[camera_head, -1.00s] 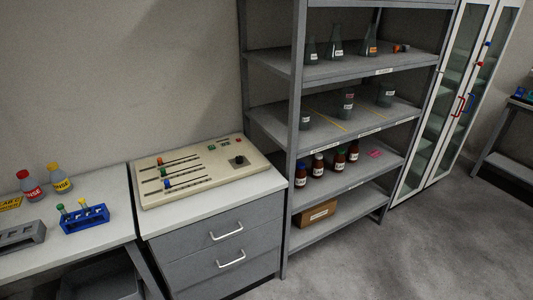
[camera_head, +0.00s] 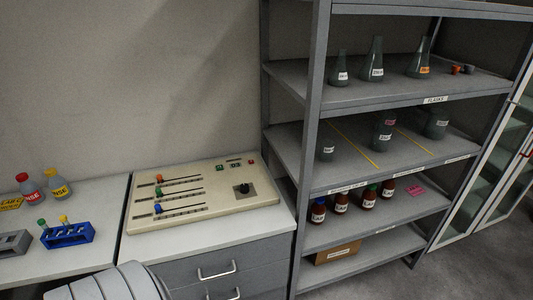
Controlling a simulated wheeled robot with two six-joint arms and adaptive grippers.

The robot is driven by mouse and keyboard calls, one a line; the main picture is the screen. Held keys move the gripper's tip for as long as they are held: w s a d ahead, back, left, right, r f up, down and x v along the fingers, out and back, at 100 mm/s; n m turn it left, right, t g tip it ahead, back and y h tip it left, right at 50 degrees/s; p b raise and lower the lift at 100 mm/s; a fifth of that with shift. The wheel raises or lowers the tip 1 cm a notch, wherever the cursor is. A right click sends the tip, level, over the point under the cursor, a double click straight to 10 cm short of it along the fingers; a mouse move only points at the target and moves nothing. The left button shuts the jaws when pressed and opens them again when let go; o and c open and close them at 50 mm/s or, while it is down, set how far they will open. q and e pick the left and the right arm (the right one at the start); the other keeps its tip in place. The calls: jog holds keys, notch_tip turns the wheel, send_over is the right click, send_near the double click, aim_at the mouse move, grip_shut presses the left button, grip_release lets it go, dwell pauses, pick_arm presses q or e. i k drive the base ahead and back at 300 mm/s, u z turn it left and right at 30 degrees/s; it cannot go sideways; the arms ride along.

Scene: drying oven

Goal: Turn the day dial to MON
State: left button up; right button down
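A cream control panel (camera_head: 205,196) lies on the white cabinet top. It has several slider tracks with red, green and blue knobs on its left part. A black rotary dial (camera_head: 243,189) sits on its right part, below small buttons and displays. Its markings are too small to read, and no label MON can be made out. Neither gripper is in view. A pale rounded link of mine shows at the bottom left, with no fingers visible.
The cabinet (camera_head: 225,265) has drawers with metal handles. To the left is a table with a blue tube rack (camera_head: 68,236), a grey rack (camera_head: 12,243) and capped bottles (camera_head: 58,186). To the right, a grey shelf unit (camera_head: 318,110) holds flasks, bottles and a box.

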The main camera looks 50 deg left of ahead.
aim_at(244, 188)
jog(key=u, duration=0.4)
jog(key=i, duration=0.65)
jog(key=u, duration=0.7)
